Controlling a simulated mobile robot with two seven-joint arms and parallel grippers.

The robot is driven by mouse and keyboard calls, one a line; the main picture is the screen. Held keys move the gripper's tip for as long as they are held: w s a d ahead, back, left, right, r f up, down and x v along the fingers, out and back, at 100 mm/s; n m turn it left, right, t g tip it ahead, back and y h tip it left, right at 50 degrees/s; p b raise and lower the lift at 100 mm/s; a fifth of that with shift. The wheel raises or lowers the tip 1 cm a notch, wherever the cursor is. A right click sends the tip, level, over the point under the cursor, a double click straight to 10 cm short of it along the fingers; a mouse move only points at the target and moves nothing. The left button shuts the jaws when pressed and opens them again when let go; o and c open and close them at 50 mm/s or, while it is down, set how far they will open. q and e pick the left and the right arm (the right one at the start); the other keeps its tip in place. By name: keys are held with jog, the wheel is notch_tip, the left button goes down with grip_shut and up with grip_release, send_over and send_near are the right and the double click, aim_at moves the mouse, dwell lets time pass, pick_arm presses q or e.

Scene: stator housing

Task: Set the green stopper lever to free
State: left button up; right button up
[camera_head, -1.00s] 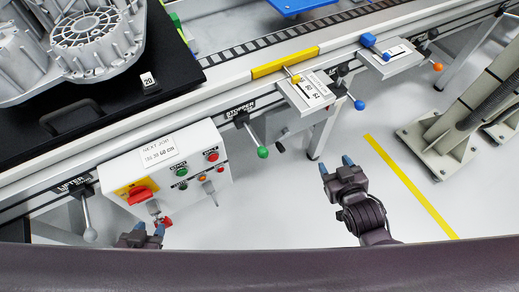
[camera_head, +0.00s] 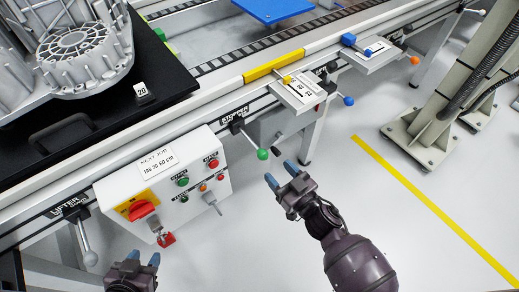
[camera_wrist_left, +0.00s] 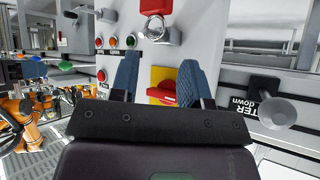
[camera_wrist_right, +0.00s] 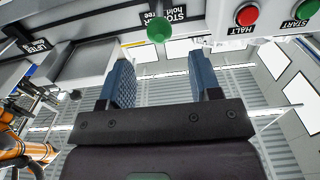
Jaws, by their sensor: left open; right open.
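The green stopper lever (camera_head: 262,154) hangs below the rail, its green ball knob at the end of a rod under the STOPPER label (camera_head: 235,114). The knob also shows in the right wrist view (camera_wrist_right: 159,30), beside a label reading hold and free, just beyond and between the fingertips. My right gripper (camera_head: 282,174) is open and empty, close below and right of the knob, apart from it in the head view. My left gripper (camera_head: 145,262) is open and empty at the lower left, below the control box; it also shows in the left wrist view (camera_wrist_left: 158,75).
The white control box (camera_head: 165,175) with buttons, a red switch and a padlock stands left of the lever. The lifter lever (camera_head: 88,255) hangs further left. Blue (camera_head: 348,101) and orange (camera_head: 414,60) knobs are to the right. Floor right of my right gripper is clear.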

aim_at(263, 153)
jog(key=b+x, duration=0.1)
jog(key=x, duration=0.7)
jog(key=shift+f, duration=0.15)
jog(key=shift+x, duration=0.8)
grip_shut()
